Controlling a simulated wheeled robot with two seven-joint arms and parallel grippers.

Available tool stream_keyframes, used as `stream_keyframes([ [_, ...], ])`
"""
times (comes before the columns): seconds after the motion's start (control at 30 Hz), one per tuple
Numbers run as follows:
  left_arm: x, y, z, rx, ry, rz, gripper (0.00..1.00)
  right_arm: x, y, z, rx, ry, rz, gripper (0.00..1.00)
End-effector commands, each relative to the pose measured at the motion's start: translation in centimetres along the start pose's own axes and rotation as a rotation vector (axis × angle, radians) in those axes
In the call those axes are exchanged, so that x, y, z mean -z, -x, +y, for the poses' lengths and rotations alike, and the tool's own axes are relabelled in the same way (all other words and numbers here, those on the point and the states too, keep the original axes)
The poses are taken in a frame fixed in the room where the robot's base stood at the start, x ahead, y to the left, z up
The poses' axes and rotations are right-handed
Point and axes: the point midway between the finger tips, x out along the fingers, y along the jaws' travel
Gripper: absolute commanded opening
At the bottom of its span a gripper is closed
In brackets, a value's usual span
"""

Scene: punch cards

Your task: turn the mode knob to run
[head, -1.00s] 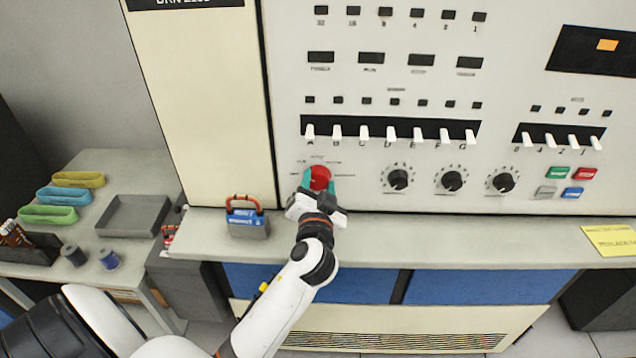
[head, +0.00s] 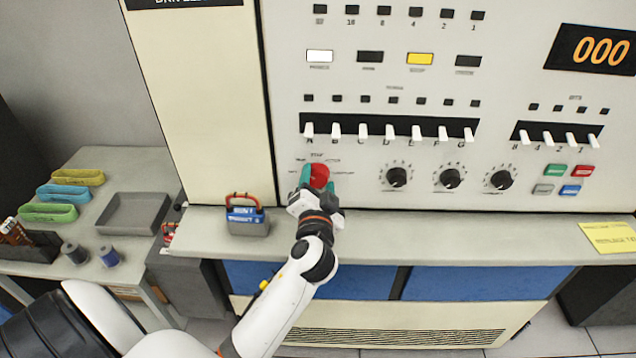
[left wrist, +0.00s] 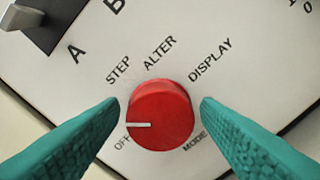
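The mode knob (head: 319,176) is a round red knob at the lower left of the cream panel. In the left wrist view the knob (left wrist: 160,115) has a white pointer line aimed left, just above the OFF label. STEP, ALTER and DISPLAY are printed around its upper side; no RUN label is readable, and my left finger covers part of the panel there. My left gripper (head: 319,182) is around the knob. In the left wrist view its teal fingers (left wrist: 160,104) stand on both sides with a narrow gap at each. My right gripper is not in view.
Three black knobs (head: 450,179) and a row of white switches (head: 390,130) are on the panel nearby. White and yellow lamps are lit, and the display (head: 600,51) reads 000.

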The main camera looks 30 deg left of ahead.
Motion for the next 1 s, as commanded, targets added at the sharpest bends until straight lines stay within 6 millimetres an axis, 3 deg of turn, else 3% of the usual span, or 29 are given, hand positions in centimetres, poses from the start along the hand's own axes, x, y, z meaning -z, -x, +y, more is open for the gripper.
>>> stream_keyframes([
  [0.43, 0.1, 0.8, -0.2, 0.002, 0.001, 0.0, 0.68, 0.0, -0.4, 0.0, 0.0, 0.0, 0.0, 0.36],
  [0.8, 0.3, 8.2, -0.4, 0.003, 0.003, 0.001, 0.68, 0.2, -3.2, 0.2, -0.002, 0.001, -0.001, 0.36],
  [1.0, 0.2, 11.1, -0.3, 0.002, 0.002, 0.001, 0.68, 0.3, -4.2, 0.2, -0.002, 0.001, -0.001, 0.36],
])
